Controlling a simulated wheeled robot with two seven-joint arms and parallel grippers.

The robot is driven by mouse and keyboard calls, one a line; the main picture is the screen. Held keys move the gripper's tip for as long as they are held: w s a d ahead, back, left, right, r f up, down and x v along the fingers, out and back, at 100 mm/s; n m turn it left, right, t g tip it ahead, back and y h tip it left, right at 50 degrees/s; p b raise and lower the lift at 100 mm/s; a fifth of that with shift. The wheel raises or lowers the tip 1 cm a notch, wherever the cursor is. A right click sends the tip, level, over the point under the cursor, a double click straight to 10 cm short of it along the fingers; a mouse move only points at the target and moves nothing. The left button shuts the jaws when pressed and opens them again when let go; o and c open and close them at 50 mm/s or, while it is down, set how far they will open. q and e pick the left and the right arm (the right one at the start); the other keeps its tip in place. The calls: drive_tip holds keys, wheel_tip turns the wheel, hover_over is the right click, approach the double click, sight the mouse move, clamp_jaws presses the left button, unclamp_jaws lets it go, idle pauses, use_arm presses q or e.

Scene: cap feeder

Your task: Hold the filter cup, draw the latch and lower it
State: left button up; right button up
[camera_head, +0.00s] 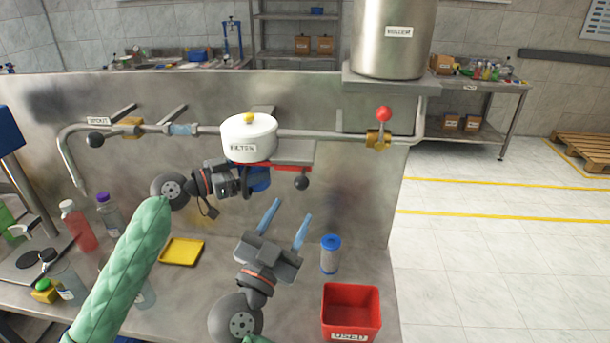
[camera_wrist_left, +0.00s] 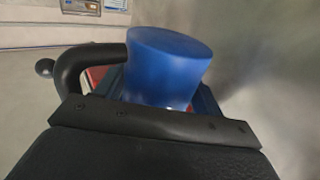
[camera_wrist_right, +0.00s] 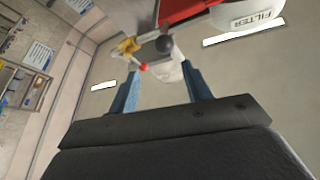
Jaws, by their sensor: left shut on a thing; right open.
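The white filter housing (camera_head: 250,140) with a yellow knob on top sits on the pipe; it also shows in the right wrist view (camera_wrist_right: 240,14). The blue filter cup (camera_head: 259,181) is under it, partly hidden by my left gripper (camera_head: 250,182). In the left wrist view the cup (camera_wrist_left: 165,70) is between the fingers, beside a dark curved handle (camera_wrist_left: 85,62). My left gripper is shut on the cup. The red latch (camera_head: 285,167) lies under the housing, near a dark ball knob (camera_head: 302,183). My right gripper (camera_head: 289,216) is open and empty, below the knob.
A blue-and-white cartridge (camera_head: 330,256) stands on the bench beside a red bin (camera_head: 350,313) labelled USED. A yellow tray (camera_head: 181,252) lies at the left. A red-knobbed valve (camera_head: 379,134) is on the pipe. Bottles stand at the far left.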

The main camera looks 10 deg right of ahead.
drive_tip(key=shift+y, duration=0.6)
drive_tip(key=x, duration=1)
drive_tip(key=shift+w+a, duration=0.2)
drive_tip(key=shift+w, duration=0.45)
clamp_jaws()
drive_tip(key=s+d, duration=0.2)
drive_tip(key=d, duration=0.5)
drive_tip(key=shift+s+d, duration=0.15)
drive_tip(key=shift+s, duration=0.05)
